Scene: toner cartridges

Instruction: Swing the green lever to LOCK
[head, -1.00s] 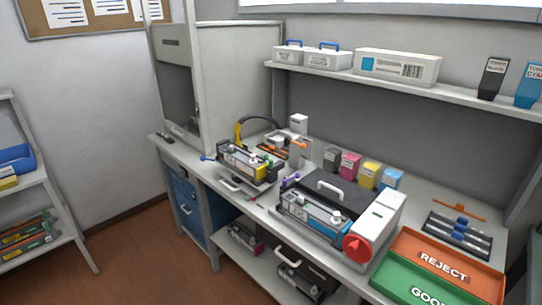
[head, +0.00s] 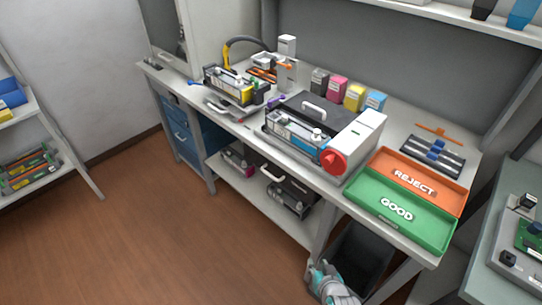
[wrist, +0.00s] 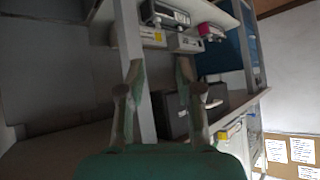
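I cannot clearly make out a green lever or a LOCK mark in either view. A small green part (head: 267,86) shows at the right end of the yellow-labelled cartridge unit (head: 230,85), too small to tell what it is. The printer-like unit (head: 305,125) has a black top, a white handle and a red round knob (head: 333,161). My gripper (head: 320,268) is low in front of the bench, well away from these units. In the wrist view its fingers (wrist: 160,70) are spread, with nothing held between them.
The green GOOD tray (head: 375,218) and orange REJECT tray (head: 440,195) lie on the bench's right end. A dark bin (head: 365,260) stands below, beside my gripper. Another table (head: 490,235) is at the right. The floor (head: 190,240) in front is clear.

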